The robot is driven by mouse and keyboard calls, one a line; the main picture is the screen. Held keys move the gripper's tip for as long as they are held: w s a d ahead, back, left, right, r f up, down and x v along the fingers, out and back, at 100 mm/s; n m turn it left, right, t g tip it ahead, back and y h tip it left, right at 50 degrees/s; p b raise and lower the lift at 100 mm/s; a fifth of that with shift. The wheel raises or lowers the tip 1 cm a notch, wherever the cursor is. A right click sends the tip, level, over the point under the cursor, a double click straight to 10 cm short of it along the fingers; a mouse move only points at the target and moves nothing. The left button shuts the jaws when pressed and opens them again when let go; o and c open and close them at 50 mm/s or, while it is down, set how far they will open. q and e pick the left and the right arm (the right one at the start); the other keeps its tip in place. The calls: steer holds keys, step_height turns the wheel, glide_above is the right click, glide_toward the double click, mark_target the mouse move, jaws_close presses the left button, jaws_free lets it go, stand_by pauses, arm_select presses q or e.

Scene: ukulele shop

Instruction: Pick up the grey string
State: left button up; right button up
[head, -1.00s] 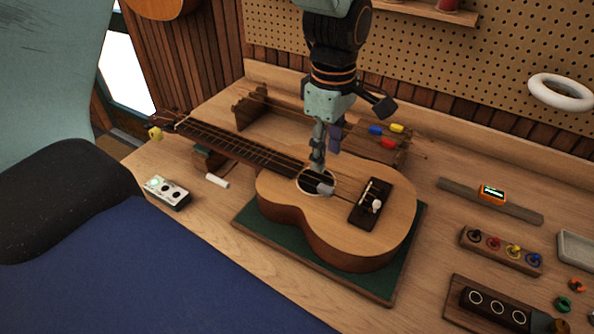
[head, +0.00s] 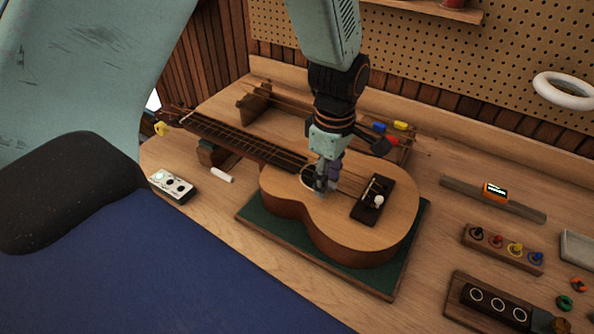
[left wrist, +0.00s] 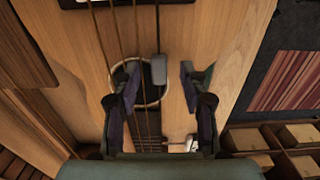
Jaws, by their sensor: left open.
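The ukulele (head: 345,215) lies face up, its neck running to the back left. The grey string shows in the left wrist view as a thin line from the dark bridge to a grey tab (left wrist: 159,70) at the sound hole's edge. My left gripper (head: 320,189) points down low over the sound hole. In the left wrist view its fingers (left wrist: 159,80) are open, one on each side of the grey tab, with other strings also between them. No grip on the tab shows. In the head view the gripper hides the tab. My right gripper is out of view.
The ukulele rests on a green mat (head: 385,283). A rack with coloured tags (head: 400,125) stands behind. A tuner (head: 495,191), a peg block (head: 503,248), a white pedal (head: 172,185) and a white stick (head: 222,174) lie around. Bare bench shows right of the ukulele.

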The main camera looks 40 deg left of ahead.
arm_select(q)
steer(key=shift+a, duration=0.15)
steer(key=c, duration=0.9)
steer(key=shift+r, duration=0.1)
step_height(320, 180, up, 15)
steer(key=p, duration=0.6)
stand_by(0.3)
